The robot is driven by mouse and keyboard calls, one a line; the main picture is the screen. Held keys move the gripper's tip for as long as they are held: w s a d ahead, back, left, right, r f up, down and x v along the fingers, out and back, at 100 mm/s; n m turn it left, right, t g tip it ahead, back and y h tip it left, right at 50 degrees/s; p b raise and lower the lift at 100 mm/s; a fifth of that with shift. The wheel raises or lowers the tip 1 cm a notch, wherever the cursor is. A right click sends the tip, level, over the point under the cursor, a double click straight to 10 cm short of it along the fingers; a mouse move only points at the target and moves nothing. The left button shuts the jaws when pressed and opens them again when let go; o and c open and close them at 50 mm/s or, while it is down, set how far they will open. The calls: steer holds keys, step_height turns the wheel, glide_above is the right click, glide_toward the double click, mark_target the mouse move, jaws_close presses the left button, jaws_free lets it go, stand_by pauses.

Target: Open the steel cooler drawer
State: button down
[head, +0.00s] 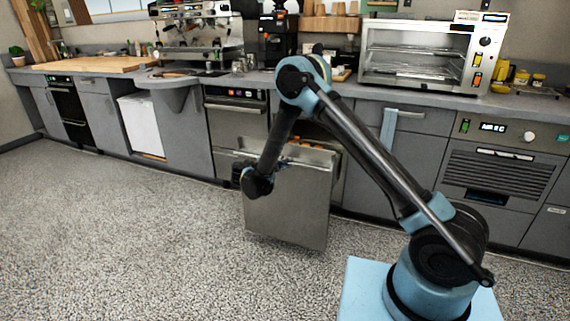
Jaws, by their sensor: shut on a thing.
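The steel cooler drawer (288,205) stands pulled out from the counter front, with its steel face well forward of the cabinets. Behind its top edge I see part of the open inside, with some small items that are too small to tell. My gripper (281,164) is at the top edge of the drawer front, at its left part, and is shut on it. The fingers are small and partly hidden by my wrist, so the exact hold on the edge or handle is hard to see.
Steel drawers with a display panel (235,93) are to the left of the open drawer. A blue towel (389,127) hangs on a cabinet handle to the right. A toaster oven (416,55) and an espresso machine (197,32) stand on the counter. The speckled floor (130,235) in front is clear.

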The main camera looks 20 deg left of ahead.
steer(key=shift+d, duration=0.15)
steer(key=c, duration=1.6)
jaws_free()
steer(key=shift+f, duration=0.1)
steer(key=shift+c, duration=0.2)
steer(key=v, duration=1.2)
steer(key=shift+w, duration=0.15)
